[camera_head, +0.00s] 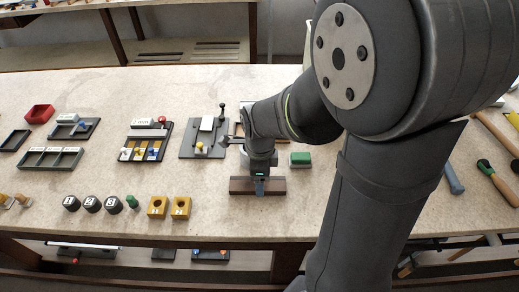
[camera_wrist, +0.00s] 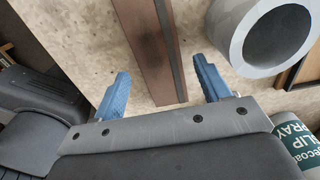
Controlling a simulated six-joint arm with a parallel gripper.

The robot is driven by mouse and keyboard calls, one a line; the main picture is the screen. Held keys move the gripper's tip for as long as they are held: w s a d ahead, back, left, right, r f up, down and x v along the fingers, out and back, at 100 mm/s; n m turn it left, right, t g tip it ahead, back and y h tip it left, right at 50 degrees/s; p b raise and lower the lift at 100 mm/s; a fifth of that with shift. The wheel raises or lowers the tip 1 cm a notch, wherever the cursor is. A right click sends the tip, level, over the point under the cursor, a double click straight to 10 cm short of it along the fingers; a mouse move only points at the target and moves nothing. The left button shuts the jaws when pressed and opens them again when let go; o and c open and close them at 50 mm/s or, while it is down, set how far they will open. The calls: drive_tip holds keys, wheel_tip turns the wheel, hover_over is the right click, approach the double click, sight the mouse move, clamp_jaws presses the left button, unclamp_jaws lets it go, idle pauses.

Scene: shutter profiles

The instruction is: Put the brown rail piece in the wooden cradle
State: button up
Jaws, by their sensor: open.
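The brown rail piece (camera_head: 241,187) lies flat on the bench near its front edge, with its length running left to right in the head view. My gripper (camera_head: 259,187) is over its middle. In the wrist view the rail (camera_wrist: 148,40), brown with a dark strip along one side, runs between the blue fingers of my open gripper (camera_wrist: 162,70), with gaps on both sides. A brown wooden edge behind my wrist (camera_head: 234,130) may be the wooden cradle; my arm hides most of it, so I cannot be sure.
A grey round hollow thing (camera_wrist: 265,35) is close to the right finger. Yellow blocks (camera_head: 157,207) stand left of the rail, and a grey board (camera_head: 203,140) lies behind.

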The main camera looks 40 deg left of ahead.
wheel_tip(320, 180, up, 14)
drive_tip(key=shift+s, duration=0.15)
drive_tip(key=shift+o, duration=0.5)
drive_tip(key=shift+r, duration=0.55)
drive_tip(key=t+h, duration=0.3)
hover_over(249, 183)
wheel_tip(249, 183, down, 12)
drive_tip(key=shift+a+r, duration=0.1)
drive_tip(key=shift+x, duration=2.95)
drive_tip(key=shift+s, duration=0.15)
